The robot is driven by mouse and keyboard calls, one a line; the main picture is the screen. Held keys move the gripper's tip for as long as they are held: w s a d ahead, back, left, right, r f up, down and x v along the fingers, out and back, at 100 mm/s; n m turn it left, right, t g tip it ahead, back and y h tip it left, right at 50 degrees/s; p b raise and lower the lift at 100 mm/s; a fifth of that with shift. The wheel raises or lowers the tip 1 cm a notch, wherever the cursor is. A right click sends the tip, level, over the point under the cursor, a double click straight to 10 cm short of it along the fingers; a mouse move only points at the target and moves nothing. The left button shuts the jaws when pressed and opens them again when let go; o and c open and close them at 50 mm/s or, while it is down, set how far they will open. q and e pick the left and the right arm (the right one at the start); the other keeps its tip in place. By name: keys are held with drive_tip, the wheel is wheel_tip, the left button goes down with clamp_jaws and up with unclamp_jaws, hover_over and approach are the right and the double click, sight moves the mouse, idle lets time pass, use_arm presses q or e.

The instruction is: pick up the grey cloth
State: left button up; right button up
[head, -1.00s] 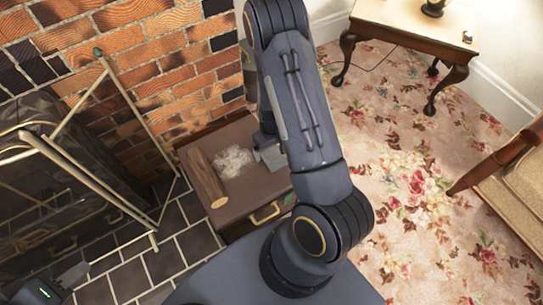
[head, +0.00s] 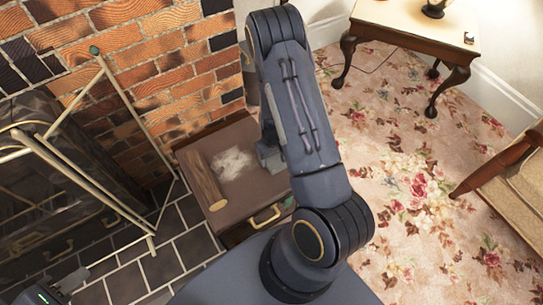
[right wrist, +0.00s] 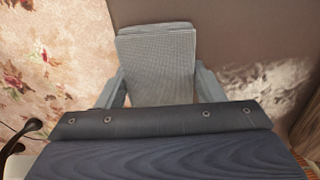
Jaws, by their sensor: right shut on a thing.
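The grey cloth (right wrist: 157,62) shows in the right wrist view as a flat, ribbed grey piece between the two fingers of my right gripper (right wrist: 159,88). The gripper is shut on it, over the brown box top. In the head view my right gripper (head: 270,154) is at the right side of the box top, mostly hidden by my arm. I cannot clearly tell cloth from fingers there. My left gripper (head: 66,284) is at the lower left corner, partly cut off, and its opening cannot be made out.
The brown box (head: 236,199) with a brass handle bears a wooden log (head: 203,181) and a whitish fluffy patch (head: 233,162). A gold-framed fireplace screen (head: 105,198) stands at left. A side table (head: 412,38) and wooden chair (head: 490,170) stand right. Flowered carpet (head: 400,150) lies open between.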

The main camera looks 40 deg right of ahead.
drive_tip(key=shift+r, duration=0.55)
wheel_tip(320, 180, up, 3)
drive_tip(key=shift+f+p, duration=0.2)
drive_tip(key=shift+p, duration=0.55)
drive_tip(key=s+a+r+p, duration=0.5)
drive_tip(key=a+r, duration=0.4)
drive_tip(key=a, duration=0.4)
drive_tip(key=shift+s+r, duration=0.15)
drive_tip(key=shift+s, duration=0.1)
